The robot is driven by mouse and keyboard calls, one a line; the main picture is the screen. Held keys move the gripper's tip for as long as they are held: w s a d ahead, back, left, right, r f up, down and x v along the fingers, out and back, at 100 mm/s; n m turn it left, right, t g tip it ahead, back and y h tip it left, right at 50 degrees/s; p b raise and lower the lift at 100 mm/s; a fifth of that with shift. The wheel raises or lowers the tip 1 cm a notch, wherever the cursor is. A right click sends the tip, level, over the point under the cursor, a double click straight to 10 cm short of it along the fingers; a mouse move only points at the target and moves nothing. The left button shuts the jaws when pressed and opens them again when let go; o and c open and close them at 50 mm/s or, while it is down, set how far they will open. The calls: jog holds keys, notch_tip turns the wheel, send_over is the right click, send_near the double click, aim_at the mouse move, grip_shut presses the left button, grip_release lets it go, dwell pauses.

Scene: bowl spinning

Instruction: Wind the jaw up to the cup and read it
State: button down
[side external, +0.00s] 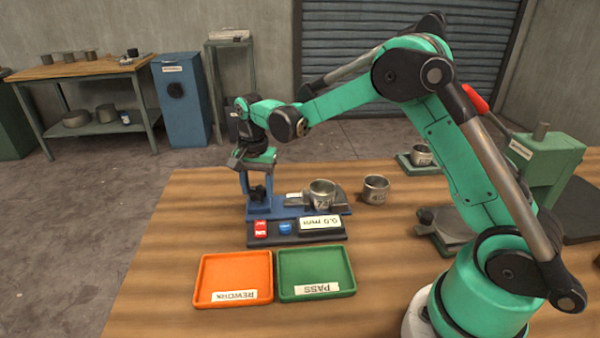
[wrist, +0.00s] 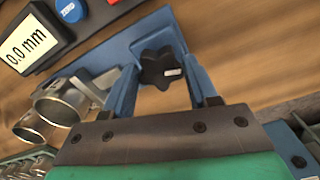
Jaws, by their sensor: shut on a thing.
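My gripper (side external: 257,178) is at the left end of the blue measuring fixture (side external: 262,210), its fingers on either side of the black star knob (wrist: 160,68). In the wrist view the fingers close on the knob. A steel cup (side external: 322,194) sits upright on the fixture; it also shows at the left of the wrist view (wrist: 62,102). The grey metal jaw (wrist: 100,84) lies between knob and cup; I cannot tell whether it touches the cup. The display (wrist: 33,42) reads 0.0 mm.
The fixture's front has a red button (side external: 260,229) and a blue button (side external: 286,228). An orange REWORK tray (side external: 233,257) and a green PASS tray (side external: 316,257) lie in front, empty. A second cup (side external: 376,190) stands right of the fixture. A green press (side external: 545,165) is at right.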

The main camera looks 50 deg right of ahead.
jog(key=c, duration=1.5)
grip_release()
jog(key=m, duration=0.6)
jog(key=o, duration=1.3)
jog(key=shift+c, duration=0.2)
